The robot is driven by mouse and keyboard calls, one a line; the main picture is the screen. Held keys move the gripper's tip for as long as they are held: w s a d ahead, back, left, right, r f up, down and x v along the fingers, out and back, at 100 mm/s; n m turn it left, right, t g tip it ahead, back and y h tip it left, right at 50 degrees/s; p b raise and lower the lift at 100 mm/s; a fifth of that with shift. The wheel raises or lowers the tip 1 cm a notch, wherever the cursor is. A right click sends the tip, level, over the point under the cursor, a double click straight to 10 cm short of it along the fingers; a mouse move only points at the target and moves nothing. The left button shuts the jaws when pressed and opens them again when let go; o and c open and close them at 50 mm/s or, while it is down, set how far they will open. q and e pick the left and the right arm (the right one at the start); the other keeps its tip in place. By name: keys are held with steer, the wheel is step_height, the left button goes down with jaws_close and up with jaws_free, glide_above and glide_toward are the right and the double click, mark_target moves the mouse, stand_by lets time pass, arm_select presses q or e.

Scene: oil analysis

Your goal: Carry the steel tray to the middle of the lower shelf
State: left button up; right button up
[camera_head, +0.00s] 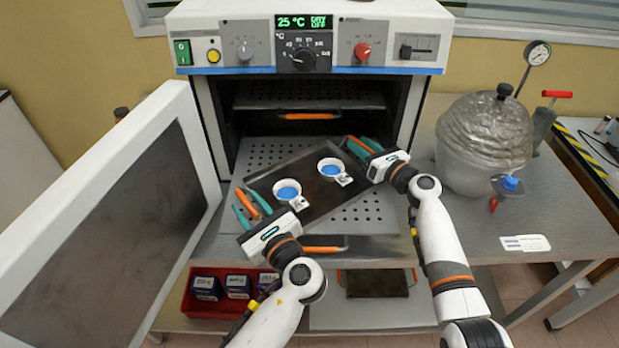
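The dark, flat steel tray (320,195) lies at an angle over the pulled-out perforated lower shelf (372,218) of the oven. Two white dishes with blue contents, the left dish (288,191) and the right dish (331,169), stand on it, each beside a small white label. My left gripper (254,204) is at the tray's left end, its teal fingers spread either side of an orange handle. My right gripper (361,148) is at the far right end, its fingers apart around the orange there. Contact with the handles and any gap beneath the tray are unclear.
The oven door (115,215) stands open at the left. An upper shelf (308,98) is inside the oven. A domed vessel (485,140) stands on the bench at the right. A red bin (205,305) with several blue boxes is below.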

steer(key=shift+s+d, duration=0.3)
steer(key=shift+s, duration=0.15)
arm_select(q)
steer(key=v, duration=1.1)
steer(key=shift+s+d, duration=0.15)
steer(key=shift+s, duration=0.1)
arm_select(e)
steer(key=v, duration=1.1)
